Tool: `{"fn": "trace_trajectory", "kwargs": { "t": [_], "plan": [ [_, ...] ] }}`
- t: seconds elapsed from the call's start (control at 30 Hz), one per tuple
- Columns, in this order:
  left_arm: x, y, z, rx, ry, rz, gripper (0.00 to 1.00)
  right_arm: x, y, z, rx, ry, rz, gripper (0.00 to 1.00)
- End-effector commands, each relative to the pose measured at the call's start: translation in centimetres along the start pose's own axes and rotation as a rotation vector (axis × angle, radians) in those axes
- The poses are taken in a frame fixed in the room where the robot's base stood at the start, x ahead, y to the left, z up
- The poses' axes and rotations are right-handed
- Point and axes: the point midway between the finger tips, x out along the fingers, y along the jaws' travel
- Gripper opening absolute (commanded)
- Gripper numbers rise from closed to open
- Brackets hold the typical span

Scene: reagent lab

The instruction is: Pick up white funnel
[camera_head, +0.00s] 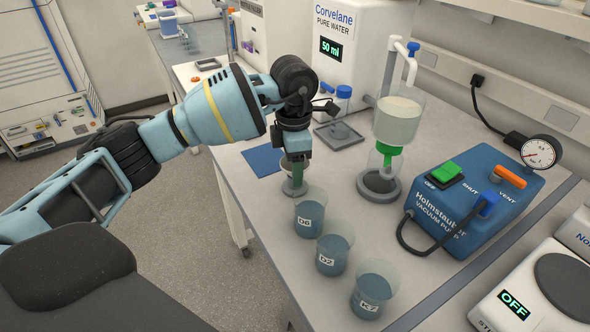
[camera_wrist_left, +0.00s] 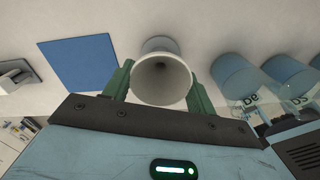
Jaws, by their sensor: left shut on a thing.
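The white funnel (camera_wrist_left: 160,78) shows in the left wrist view with its wide round mouth toward the camera, between two green fingers. My left gripper (camera_wrist_left: 160,85) is shut on it, with one finger on each side. In the head view my left gripper (camera_head: 293,180) points down at the bench's left edge, and the funnel (camera_head: 290,177) is mostly hidden behind it. Whether the funnel's lower end touches what is under it cannot be told. My right gripper is not in view.
Beakers of blue liquid marked b6 (camera_head: 309,214), bZ (camera_head: 333,256) and K7 (camera_head: 372,291) stand close by. A blue mat (camera_head: 262,160) lies behind the gripper. The filter flask (camera_head: 385,160), vacuum pump (camera_head: 470,200) and stirrer (camera_head: 540,290) are to the right.

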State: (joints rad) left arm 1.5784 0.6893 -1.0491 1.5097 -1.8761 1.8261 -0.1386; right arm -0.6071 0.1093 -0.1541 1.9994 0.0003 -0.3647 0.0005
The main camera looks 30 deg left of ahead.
Motion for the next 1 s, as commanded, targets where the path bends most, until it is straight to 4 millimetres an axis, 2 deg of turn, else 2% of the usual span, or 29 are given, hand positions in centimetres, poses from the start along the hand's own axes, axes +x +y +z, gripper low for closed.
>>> {"fn": "trace_trajectory", "kwargs": {
  "t": [0.2,0.33,0.7,0.8,1.0],
  "plan": [
    [-0.1,0.0,0.0,0.000,-0.001,0.000,0.35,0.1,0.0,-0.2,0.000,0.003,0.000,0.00],
    [-1.1,0.0,0.1,0.000,-0.002,0.001,0.35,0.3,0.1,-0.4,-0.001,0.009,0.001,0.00],
    [-7.6,0.0,0.1,0.000,-0.003,0.001,0.35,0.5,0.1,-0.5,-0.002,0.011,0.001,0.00],
    [-8.9,0.1,0.1,-0.001,-0.002,0.001,0.35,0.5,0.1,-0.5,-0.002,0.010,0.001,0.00],
    [-10.0,0.0,0.0,0.000,0.000,-0.001,0.35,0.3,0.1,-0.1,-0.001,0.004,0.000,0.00]
  ]
}}
